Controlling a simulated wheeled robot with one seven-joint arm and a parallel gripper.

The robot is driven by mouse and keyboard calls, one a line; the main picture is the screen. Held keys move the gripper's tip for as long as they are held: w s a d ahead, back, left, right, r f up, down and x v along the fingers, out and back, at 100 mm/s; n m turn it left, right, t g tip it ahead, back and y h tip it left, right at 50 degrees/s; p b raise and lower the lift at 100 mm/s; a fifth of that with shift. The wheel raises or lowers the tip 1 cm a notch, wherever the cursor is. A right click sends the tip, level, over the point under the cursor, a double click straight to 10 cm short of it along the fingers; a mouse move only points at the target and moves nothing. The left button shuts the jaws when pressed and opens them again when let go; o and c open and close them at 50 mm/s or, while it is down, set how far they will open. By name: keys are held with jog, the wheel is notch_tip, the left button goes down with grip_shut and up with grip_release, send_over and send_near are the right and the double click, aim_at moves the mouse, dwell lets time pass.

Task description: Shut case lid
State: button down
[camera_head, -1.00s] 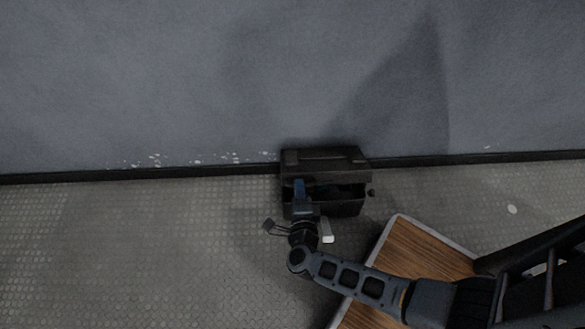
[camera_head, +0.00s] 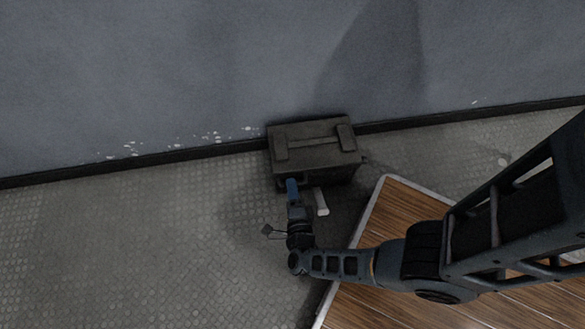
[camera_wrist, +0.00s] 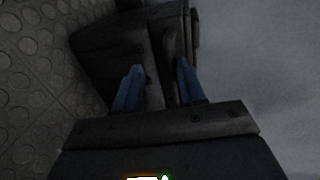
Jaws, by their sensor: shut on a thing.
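The dark case (camera_head: 312,167) sits on the floor against the wall. Its lid (camera_head: 315,145) lies down over the box, with a long bar or handle across its top, and no opening shows in the head view. Whether it is fully seated at the front is hard to tell. My gripper (camera_head: 291,184) is at the case's front left edge. In the wrist view my gripper's blue fingers (camera_wrist: 160,82) stand either side of a dark edge of the case, which looks like the lid's edge. The case (camera_wrist: 108,45) fills the upper left there.
A wooden surface with a pale rim (camera_head: 350,255) lies under my arm at the lower right. The grey wall (camera_head: 150,70) with a dark skirting strip is right behind the case. The patterned floor (camera_head: 120,240) to the left is clear.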

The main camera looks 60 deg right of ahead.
jog(key=shift+s+a+f, duration=0.1)
jog(key=shift+s+f, duration=0.15)
jog(key=shift+f, duration=0.75)
jog(key=c, duration=1.8)
grip_release()
jog(key=shift+o, duration=0.3)
jog(key=shift+s+f, duration=0.1)
jog(key=shift+f, duration=0.05)
jog(key=o, duration=1)
jog(key=shift+c, duration=0.9)
